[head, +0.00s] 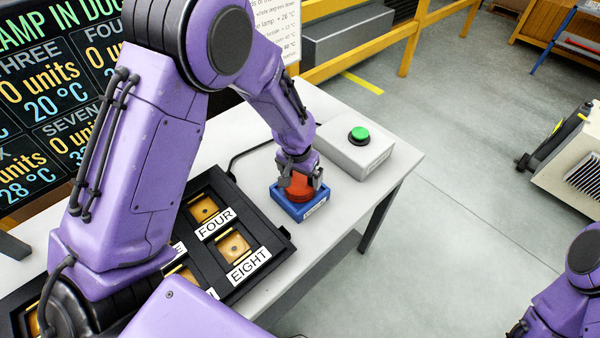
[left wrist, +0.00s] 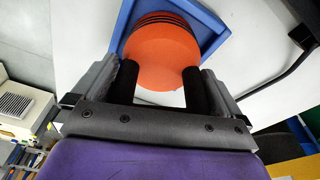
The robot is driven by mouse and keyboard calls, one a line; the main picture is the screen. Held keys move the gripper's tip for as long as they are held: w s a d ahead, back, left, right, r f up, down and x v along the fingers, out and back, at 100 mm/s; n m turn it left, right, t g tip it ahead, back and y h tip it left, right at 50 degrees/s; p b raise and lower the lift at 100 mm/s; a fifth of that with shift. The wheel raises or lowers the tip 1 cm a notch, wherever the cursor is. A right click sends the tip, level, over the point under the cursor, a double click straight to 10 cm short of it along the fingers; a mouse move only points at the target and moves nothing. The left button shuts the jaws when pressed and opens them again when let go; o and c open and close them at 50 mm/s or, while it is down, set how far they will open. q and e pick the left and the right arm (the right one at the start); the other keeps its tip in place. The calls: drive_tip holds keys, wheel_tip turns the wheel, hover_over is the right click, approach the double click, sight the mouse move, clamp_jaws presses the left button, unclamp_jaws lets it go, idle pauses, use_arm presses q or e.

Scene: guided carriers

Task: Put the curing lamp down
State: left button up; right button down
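The curing lamp (head: 299,186), an orange-red round body, is at the blue square tray (head: 313,209) on the table. My left gripper (head: 299,180) comes down on it from above, with a finger on either side. In the left wrist view, the lamp's round orange face (left wrist: 160,58) with dark ribs fills the space between the black finger pads (left wrist: 165,90), which appear to touch it. The blue tray frames its far side there. I cannot tell whether the lamp rests on the tray's floor or is slightly above it. My right gripper is not visible.
A grey box with a green button (head: 359,134) stands behind the tray. A black rack (head: 270,270) with labelled bays, including FOUR and EIGHT, lies left of it. The grey table's (head: 385,165) right edge is near. A display board (head: 50,90) stands behind at left.

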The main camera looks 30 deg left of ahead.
sight(297, 184)
use_arm(q)
drive_tip(key=shift+r, duration=0.5)
wheel_tip(297, 184, up, 11)
drive_tip(key=s+b, duration=0.1)
drive_tip(key=b, duration=0.1)
drive_tip(key=shift+s+b, duration=0.3)
drive_tip(key=shift+s, duration=0.1)
drive_tip(key=shift+r, duration=0.1)
idle(0.4)
